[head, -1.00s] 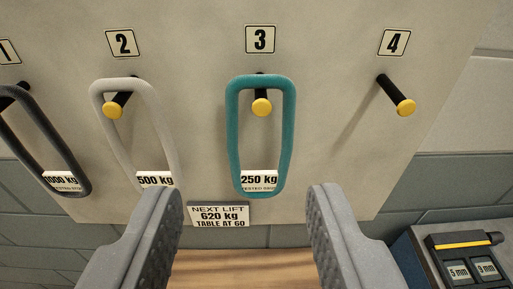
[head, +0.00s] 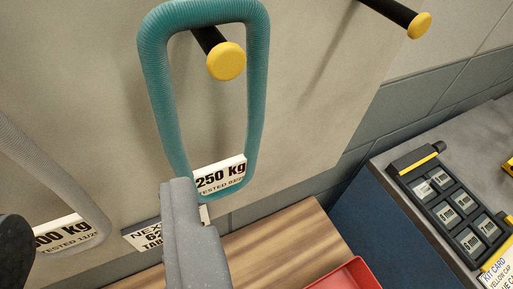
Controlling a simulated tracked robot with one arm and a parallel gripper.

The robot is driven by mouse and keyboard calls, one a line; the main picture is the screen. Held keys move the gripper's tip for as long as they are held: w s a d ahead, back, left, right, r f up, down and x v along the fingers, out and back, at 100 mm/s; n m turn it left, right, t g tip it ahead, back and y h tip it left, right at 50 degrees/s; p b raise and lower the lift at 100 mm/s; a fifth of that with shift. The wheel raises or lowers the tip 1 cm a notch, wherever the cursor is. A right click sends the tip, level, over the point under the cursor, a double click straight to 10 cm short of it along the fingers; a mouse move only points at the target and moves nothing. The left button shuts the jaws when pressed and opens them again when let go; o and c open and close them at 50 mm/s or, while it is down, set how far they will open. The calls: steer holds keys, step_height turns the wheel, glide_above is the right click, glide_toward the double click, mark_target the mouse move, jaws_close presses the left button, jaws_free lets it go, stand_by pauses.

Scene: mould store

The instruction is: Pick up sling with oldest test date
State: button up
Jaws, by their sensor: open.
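A teal sling (head: 157,85) hangs as a loop on a black peg with a yellow cap (head: 226,61). Its white tag (head: 219,176) reads 250 kg, with a small "TESTED" line that I cannot read fully. A light grey sling (head: 48,172) at the left is partly out of frame. Its tag (head: 66,236) shows part of a load and "TESTED", date unclear. The dark sling is out of view. My gripper (head: 95,205) is open and empty. Its right finger overlaps the teal sling's lower left in the picture; contact cannot be told.
A bare peg with a yellow cap (head: 419,25) is at upper right. A partly hidden notice (head: 143,238) is below the slings. A wooden surface (head: 270,240) and red tray (head: 348,276) lie below. A grey bench (head: 420,190) at right holds a case of labelled pieces (head: 455,205).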

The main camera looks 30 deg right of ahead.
mark_target(167, 111)
steer(key=shift+g+h, duration=0.3)
steer(key=shift+h, duration=0.3)
steer(key=x, duration=0.2)
steer(key=d+x, duration=0.1)
steer(key=x, duration=0.2)
steer(key=f+p+x, duration=0.1)
steer(key=x, duration=0.2)
steer(key=shift+s+d+f, duration=0.1)
steer(key=shift+s+d, duration=0.05)
steer(key=shift+d, duration=0.1)
steer(key=shift+w+d+f, duration=0.1)
steer(key=shift+w+d, duration=0.1)
steer(key=shift+w, duration=0.65)
steer(key=shift+p+x, duration=0.35)
steer(key=shift+x, duration=1.75)
jaws_close()
